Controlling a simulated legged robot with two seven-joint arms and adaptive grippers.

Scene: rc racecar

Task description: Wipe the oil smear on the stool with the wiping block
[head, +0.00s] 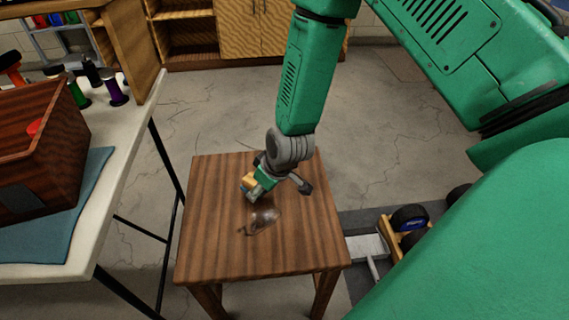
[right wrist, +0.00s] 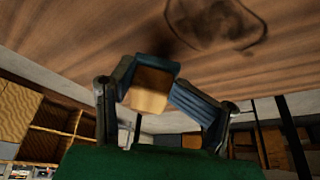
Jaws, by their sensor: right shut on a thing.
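The wooden stool (head: 215,240) stands in the middle of the head view, and its top also fills the upper part of the right wrist view (right wrist: 70,40). The oil smear (head: 265,222) is a dark, glossy patch near the middle of the top; it also shows in the right wrist view (right wrist: 215,24). My right gripper (head: 258,186) is shut on the tan wiping block (right wrist: 149,90), just behind the smear in the head view. The block (head: 247,183) is partly hidden by the fingers. I cannot tell whether it touches the stool. My left gripper is not in view.
A white table (head: 125,165) at left bears a wooden box (head: 45,140), a blue mat (head: 85,205) and several spools. Wheeled car parts (head: 408,222) lie at the stool's right. Wooden cabinets (head: 240,30) stand at the back. Floor behind the stool is clear.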

